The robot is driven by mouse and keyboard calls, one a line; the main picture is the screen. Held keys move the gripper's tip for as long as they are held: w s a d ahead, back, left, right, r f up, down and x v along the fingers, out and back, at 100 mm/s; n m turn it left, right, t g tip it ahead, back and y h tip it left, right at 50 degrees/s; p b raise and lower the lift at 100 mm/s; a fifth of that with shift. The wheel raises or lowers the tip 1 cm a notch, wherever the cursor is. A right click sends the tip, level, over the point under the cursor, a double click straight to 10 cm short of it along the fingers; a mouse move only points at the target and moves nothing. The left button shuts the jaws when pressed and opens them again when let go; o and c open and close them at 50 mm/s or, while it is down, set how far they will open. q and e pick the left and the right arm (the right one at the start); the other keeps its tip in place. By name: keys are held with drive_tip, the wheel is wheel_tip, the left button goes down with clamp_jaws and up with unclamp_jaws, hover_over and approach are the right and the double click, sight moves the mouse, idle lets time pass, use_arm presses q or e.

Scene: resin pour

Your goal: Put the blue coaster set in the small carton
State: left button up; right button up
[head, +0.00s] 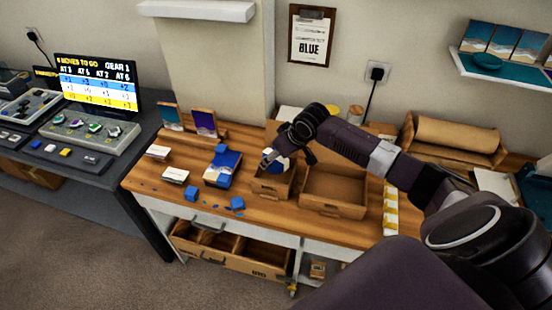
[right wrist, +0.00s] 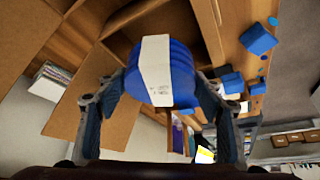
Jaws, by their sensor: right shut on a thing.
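The blue coaster set (right wrist: 183,77) is a round stack with a white paper band, filling the middle of the right wrist view. My right gripper (right wrist: 163,106) is shut on it, one finger on each side. In the head view the right gripper (head: 272,157) is over the small carton (head: 270,190), and the coaster set (head: 282,166) shows partly beneath the fingers. The set is at the carton's opening; I cannot tell whether it touches the carton's floor. My left gripper is not in view.
A larger open carton (head: 331,208) stands just right of the small one. A blue box (head: 222,170), small blue blocks (head: 191,194) and white card stacks (head: 174,175) lie to the left on the wooden bench. A clipboard (head: 309,38) reading BLUE hangs on the wall.

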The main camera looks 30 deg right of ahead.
drive_tip(key=shift+f, duration=0.8)
drive_tip(key=shift+f, duration=0.2)
drive_tip(key=shift+f, duration=0.4)
drive_tip(key=o, duration=1.4)
drive_tip(key=shift+c, duration=0.2)
drive_tip(key=shift+r, duration=0.2)
drive_tip(key=b+v, duration=0.1)
drive_tip(key=v, duration=1.1)
drive_tip(key=shift+r+b, duration=0.3)
drive_tip(key=shift+r, duration=0.15)
